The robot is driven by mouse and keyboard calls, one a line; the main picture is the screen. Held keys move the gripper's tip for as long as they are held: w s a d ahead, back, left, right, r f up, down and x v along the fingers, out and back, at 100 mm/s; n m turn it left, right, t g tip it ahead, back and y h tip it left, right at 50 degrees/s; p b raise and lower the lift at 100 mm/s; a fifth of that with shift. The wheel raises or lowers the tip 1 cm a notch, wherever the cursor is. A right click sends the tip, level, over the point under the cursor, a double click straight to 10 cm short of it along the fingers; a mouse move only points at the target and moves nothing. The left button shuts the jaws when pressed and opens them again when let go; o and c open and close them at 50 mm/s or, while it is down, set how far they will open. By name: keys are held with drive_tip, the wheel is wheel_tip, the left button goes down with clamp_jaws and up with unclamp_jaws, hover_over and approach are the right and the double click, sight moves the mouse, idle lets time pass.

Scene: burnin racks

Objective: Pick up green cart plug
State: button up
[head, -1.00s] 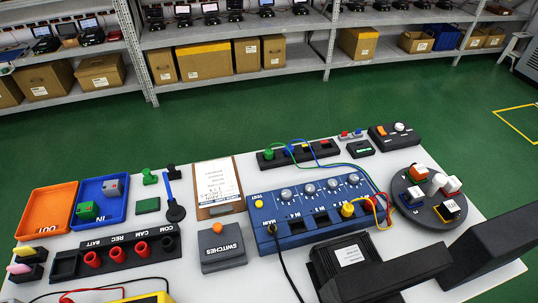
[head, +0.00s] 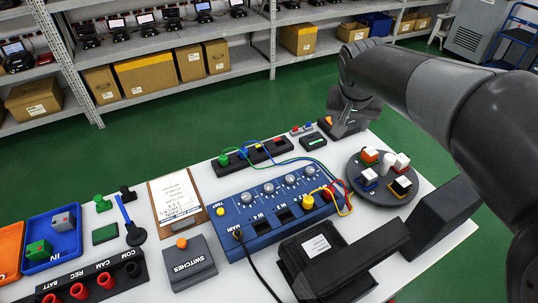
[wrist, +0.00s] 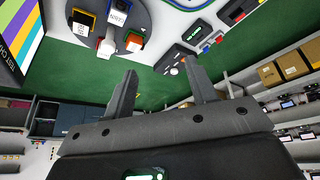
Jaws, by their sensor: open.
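Two green plug-like pieces show in the head view, and I cannot tell which is the cart plug. One green plug (head: 223,160) stands at the left end of a black socket strip (head: 253,154). Another green piece (head: 101,203) stands on the table at the left, beside a flat green block (head: 105,234). My gripper (head: 350,112) is at the table's back right corner, far right of both. In the wrist view my gripper (wrist: 160,88) is open, with nothing between its fingers. Neither green piece is clear in the wrist view.
A round turntable (head: 358,184) with small blocks stands right of the blue panel (head: 255,215). A clipboard (head: 176,195), a switches box (head: 188,268) and a blue tray (head: 70,230) fill the left. In the wrist view, a black control box (wrist: 176,60) lies beyond the fingers.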

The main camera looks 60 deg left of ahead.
drive_tip(key=s+a+f+n, duration=0.1)
drive_tip(key=s+a+f, duration=0.3)
drive_tip(key=s+a, duration=0.3)
drive_tip(key=s+a+f+n, duration=0.1)
drive_tip(key=s+a+f, duration=0.2)
drive_tip(key=s+a, duration=0.35)
drive_tip(key=n+g+y, duration=0.1)
drive_tip(key=g, duration=0.1)
approach(223, 157)
drive_tip(key=x, duration=0.9)
drive_tip(key=shift+a+f, duration=0.15)
drive_tip(key=shift+f, duration=0.2)
drive_tip(key=c, duration=1.1)
